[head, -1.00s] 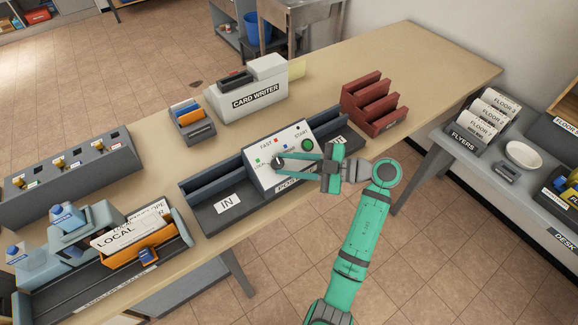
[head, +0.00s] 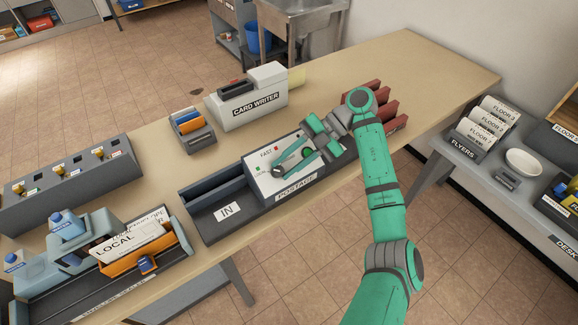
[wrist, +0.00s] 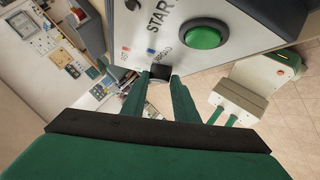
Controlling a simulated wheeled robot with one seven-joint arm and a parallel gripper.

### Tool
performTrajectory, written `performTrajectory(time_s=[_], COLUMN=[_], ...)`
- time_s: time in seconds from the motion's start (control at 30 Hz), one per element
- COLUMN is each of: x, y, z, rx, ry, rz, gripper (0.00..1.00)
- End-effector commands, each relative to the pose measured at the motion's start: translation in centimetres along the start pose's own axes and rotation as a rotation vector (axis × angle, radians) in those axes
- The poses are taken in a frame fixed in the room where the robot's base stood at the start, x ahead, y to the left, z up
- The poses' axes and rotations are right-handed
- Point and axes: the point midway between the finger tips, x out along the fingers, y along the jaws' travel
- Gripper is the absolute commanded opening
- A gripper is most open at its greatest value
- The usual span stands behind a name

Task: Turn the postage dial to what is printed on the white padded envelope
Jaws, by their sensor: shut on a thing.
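The postage machine (head: 262,188) is a white sloped panel set in a dark tray on the table, with a green START button (wrist: 206,34) and LOCAL, FAST and ABROAD marks. My gripper (wrist: 160,78) is shut on the dark dial knob (wrist: 159,71), which is mostly hidden by the fingers. In the head view my gripper (head: 277,171) reaches down to the panel from the upper right. White envelopes (head: 118,242) stand in an orange holder at the left; the front one reads LOCAL. I cannot tell which one is padded.
A red rack (head: 388,108) is close to my arm on the right.

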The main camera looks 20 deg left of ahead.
Motion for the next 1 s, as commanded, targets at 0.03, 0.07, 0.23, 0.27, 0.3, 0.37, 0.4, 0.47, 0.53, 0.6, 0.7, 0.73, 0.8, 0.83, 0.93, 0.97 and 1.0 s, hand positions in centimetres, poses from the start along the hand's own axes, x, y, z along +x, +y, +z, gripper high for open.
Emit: performTrajectory(time_s=[0.03, 0.07, 0.23, 0.27, 0.3, 0.37, 0.4, 0.47, 0.53, 0.6, 0.7, 0.73, 0.8, 0.83, 0.93, 0.97, 1.0], x=[0.22, 0.27, 0.36, 0.37, 0.38, 0.4, 0.42, 0.44, 0.43, 0.42, 0.42, 0.42, 0.42, 0.42, 0.41, 0.41, 0.4], y=[-0.02, 0.0, 0.18, 0.2, 0.22, 0.24, 0.25, 0.25, 0.28, 0.29, 0.29, 0.28, 0.28, 0.28, 0.28, 0.28, 0.29], z=[-0.05, -0.04, -0.05, -0.05, -0.04, -0.02, -0.01, 0.0, 0.0, 0.01, 0.03, 0.03, 0.04, 0.04, 0.06, 0.06, 0.06], rx=[-0.016, -0.026, -0.074, -0.079, -0.086, -0.096, -0.1, -0.105, -0.109, -0.112, -0.113, -0.113, -0.113, -0.113, -0.112, -0.112, -0.112], ry=[0.008, 0.009, 0.017, 0.018, 0.018, 0.019, 0.02, 0.02, 0.02, 0.02, 0.02, 0.02, 0.019, 0.019, 0.018, 0.018, 0.018], rz=[-0.036, -0.052, -0.119, -0.128, -0.139, -0.151, -0.158, -0.167, -0.172, -0.175, -0.176, -0.176, -0.176, -0.176, -0.175, -0.175, -0.175], gripper=[0.04, 0.05, 0.05, 0.05, 0.05, 0.04, 0.05, 0.04, 0.05, 0.05, 0.05, 0.05, 0.05, 0.05, 0.05, 0.29, 0.39])
